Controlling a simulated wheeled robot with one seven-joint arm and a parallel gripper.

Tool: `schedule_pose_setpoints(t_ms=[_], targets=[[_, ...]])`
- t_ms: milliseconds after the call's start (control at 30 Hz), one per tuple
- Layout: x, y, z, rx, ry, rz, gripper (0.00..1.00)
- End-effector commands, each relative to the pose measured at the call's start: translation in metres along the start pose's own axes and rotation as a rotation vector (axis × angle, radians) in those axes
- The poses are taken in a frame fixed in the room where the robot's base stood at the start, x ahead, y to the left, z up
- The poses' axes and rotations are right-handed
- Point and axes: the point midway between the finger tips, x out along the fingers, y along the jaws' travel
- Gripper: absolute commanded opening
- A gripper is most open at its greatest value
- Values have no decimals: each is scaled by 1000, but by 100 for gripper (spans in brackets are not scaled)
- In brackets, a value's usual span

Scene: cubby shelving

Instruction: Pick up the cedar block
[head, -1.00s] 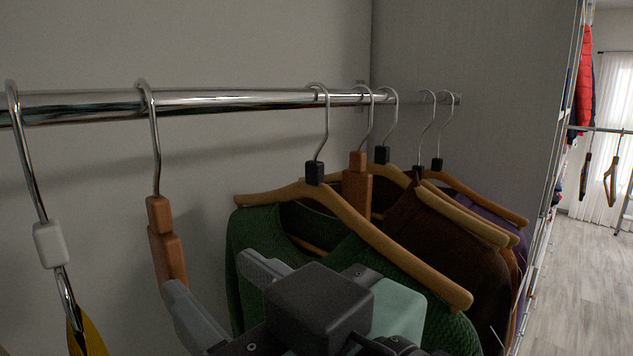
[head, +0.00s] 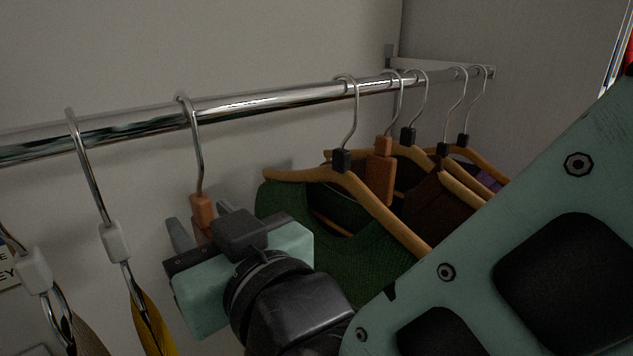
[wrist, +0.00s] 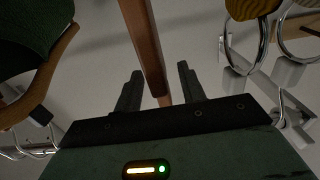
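A reddish-brown cedar block (head: 202,207) hangs from a metal hook on the rail at left of centre in the head view. My gripper (head: 197,220) is at its lower part and hides that part in this view. In the wrist view, the cedar block (wrist: 143,42) runs down from the top edge, its end between the two fingers of my gripper (wrist: 160,70). The fingers are apart, with a visible gap on each side of the block. A second cedar block (head: 380,178) hangs farther right, among the hangers.
A chrome rail (head: 270,97) crosses the closet. A green sweater (head: 290,215) on a wooden hanger (head: 385,210) hangs just right of my gripper, with more clothes beyond. A yellow item (head: 153,322) hangs from a white-clipped hook at left. The wall is behind.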

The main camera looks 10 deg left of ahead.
Motion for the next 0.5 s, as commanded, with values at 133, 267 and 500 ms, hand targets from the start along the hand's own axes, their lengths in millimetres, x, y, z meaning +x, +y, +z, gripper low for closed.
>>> schedule_pose_setpoints(t_ms=[133, 267, 500], targets=[[17, 0, -3, 0, -1, 0, 40], [22, 0, -2, 0, 1, 0, 40], [22, 0, -1, 0, 1, 0, 32]])
